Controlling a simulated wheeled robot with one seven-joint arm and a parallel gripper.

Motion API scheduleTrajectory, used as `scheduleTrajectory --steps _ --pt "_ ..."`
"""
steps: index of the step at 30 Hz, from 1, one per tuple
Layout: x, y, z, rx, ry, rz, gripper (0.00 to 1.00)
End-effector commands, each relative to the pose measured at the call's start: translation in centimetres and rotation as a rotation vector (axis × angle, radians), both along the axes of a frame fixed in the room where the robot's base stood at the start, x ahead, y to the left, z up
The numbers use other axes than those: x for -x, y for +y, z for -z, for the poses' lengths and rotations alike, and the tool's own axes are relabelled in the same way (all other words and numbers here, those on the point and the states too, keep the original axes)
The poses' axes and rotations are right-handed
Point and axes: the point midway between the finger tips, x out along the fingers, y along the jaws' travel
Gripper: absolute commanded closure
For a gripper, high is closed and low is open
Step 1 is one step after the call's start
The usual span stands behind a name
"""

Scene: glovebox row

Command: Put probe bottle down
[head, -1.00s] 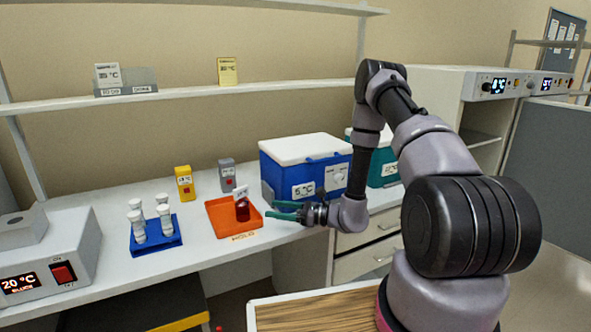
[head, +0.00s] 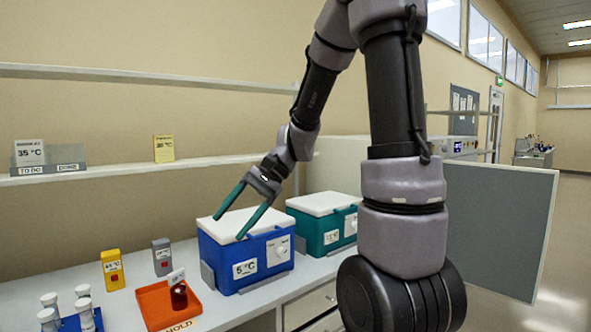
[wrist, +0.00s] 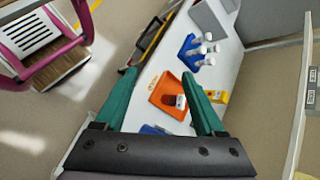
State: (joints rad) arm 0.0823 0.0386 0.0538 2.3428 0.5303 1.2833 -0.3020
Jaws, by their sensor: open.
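The probe bottle (head: 179,298), dark red with a white tag standing up from it, is upright on the orange tray (head: 152,307) marked HOLD. It also shows in the wrist view (wrist: 180,103), in the tray (wrist: 158,96), partly hidden by its white top. My gripper (head: 229,228) is open and empty, its green fingers spread. In the head view it is above and right of the bottle, in front of the blue cooler's lid. In the wrist view nothing is between the fingers (wrist: 158,76) up close; the tray lies well beyond.
The blue cooler (head: 222,266), labelled 5 °C, stands right of the tray; a teal cooler (head: 318,233) stands behind it. A yellow device (head: 113,268) and a grey one (head: 161,256) stand behind the tray. A blue rack of white-capped tubes (head: 68,322) is left. A shelf (head: 215,166) runs above.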

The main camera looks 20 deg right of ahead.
Motion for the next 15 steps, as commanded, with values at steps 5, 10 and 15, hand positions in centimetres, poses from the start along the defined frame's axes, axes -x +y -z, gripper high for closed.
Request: scheduleTrajectory --steps 5,10,15 --pt "3.2 -3.2 -3.9 0.217 -0.238 -0.048 0.29" --pt "5.8 -6.5 -7.2 0.412 -0.471 -0.055 0.29" --pt "7.7 -9.2 -10.1 0.555 -0.665 -0.038 0.29"
